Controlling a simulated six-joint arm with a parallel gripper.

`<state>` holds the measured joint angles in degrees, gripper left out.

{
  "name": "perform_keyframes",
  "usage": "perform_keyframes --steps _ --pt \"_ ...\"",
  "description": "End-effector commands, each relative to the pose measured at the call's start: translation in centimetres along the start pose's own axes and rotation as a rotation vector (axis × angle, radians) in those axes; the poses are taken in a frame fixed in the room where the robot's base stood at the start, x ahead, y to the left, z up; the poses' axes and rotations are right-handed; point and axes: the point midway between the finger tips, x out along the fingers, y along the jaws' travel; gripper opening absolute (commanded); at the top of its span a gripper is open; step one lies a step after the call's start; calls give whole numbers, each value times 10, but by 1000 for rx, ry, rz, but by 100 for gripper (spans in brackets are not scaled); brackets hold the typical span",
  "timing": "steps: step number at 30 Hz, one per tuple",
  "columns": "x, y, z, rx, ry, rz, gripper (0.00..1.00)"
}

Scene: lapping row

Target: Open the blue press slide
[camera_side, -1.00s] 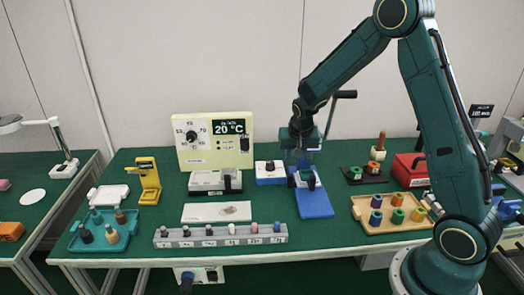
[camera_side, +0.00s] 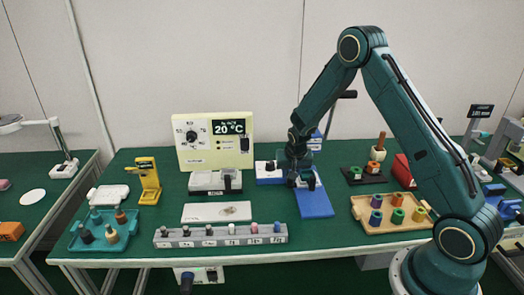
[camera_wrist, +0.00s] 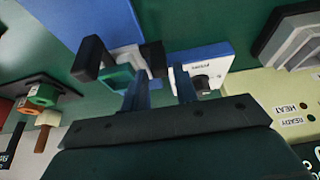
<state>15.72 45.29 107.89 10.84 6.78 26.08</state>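The blue press stands at the back right of the middle of the table. A grey and black part (camera_side: 309,180) sits at the plate's back end; in the wrist view a black handle (camera_wrist: 90,58) and a green ring (camera_wrist: 117,77) show beside the blue plate (camera_wrist: 95,20). My gripper (camera_side: 297,180) is low at the press, beside this part. In the wrist view its fingers (camera_wrist: 160,90) are apart, with nothing clearly held between them. Contact cannot be told.
A white and blue button box (camera_side: 269,172) stands just left of the press. It also shows near the right finger in the wrist view (camera_wrist: 212,60). A black fixture (camera_side: 352,176) and a wooden tray (camera_side: 365,222) of coloured rings lie to the right.

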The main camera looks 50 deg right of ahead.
Motion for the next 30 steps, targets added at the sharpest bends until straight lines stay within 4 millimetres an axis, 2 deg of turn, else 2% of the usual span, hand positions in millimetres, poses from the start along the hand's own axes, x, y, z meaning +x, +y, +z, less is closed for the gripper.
perform_keyframes --steps 3,9,20,21,25,30 --pt "13 1 0 1 -2 2 29" --pt "25 1 0 1 -1 1 29" --pt "28 0 0 0 0 0 29" --pt "28 0 0 0 0 0 27" --pt "28 0 0 0 0 1 2" --pt "28 0 0 0 -1 1 0"
